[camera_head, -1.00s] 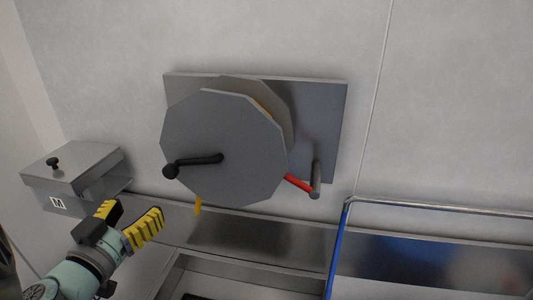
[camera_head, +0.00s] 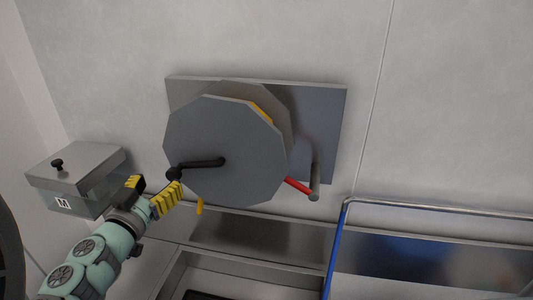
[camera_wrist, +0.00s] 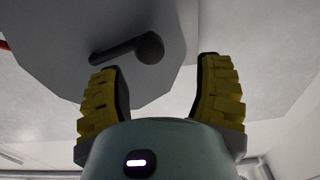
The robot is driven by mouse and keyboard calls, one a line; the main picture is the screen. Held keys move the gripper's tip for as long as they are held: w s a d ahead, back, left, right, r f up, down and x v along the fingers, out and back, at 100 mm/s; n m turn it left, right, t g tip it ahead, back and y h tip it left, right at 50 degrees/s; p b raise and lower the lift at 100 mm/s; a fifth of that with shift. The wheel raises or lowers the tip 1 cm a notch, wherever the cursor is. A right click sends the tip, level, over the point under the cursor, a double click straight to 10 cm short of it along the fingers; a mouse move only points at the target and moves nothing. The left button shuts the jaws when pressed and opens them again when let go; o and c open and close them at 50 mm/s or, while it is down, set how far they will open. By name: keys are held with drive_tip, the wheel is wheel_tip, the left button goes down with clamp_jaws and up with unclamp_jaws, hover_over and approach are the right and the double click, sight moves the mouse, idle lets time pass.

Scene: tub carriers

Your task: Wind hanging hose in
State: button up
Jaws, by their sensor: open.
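A grey hose reel (camera_head: 230,150) with a many-sided front disc is mounted on a metal wall plate (camera_head: 325,115). A black crank (camera_head: 200,163) crosses its face, with a round knob at the left end. A little yellow hose (camera_head: 263,112) shows behind the disc, and a short yellow end (camera_head: 200,205) hangs below it. My gripper (camera_head: 158,190) is open and empty, just below and left of the knob. In the wrist view the crank knob (camera_wrist: 150,47) appears ahead, between and beyond the two yellow fingers (camera_wrist: 158,85). I see no contact with the knob.
A lidded metal box (camera_head: 80,178) marked M stands at the left. A red lever (camera_head: 298,186) and a grey post (camera_head: 315,182) are right of the reel. A blue-and-metal rail (camera_head: 440,205) runs at lower right, above a metal sink or counter.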

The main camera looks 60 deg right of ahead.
sight(171, 176)
drive_tip(key=shift+d+r+p, duration=0.15)
drive_tip(key=shift+d+p, duration=0.35)
drive_tip(key=shift+p, duration=0.15)
drive_tip(key=shift+s+d+f+p, duration=0.15)
drive_tip(key=shift+d+f+p, duration=0.3)
drive_tip(key=shift+p, duration=0.3)
drive_tip(key=w+d+p, duration=0.1)
drive_tip(key=p, duration=0.2)
drive_tip(key=shift+w+r+p, duration=0.1)
drive_tip(key=shift+w+p, duration=0.2)
drive_tip(key=shift+w, duration=0.05)
drive_tip(key=shift+s+d+p, duration=0.3)
drive_tip(key=shift+d+p, duration=0.35)
drive_tip(key=shift+d, duration=0.05)
drive_tip(key=shift+f+x, duration=0.15)
drive_tip(key=shift+x, duration=0.5)
drive_tip(key=shift+f+x, duration=0.15)
drive_tip(key=shift+x, duration=0.55)
drive_tip(key=shift+s, duration=0.1)
clamp_jaws()
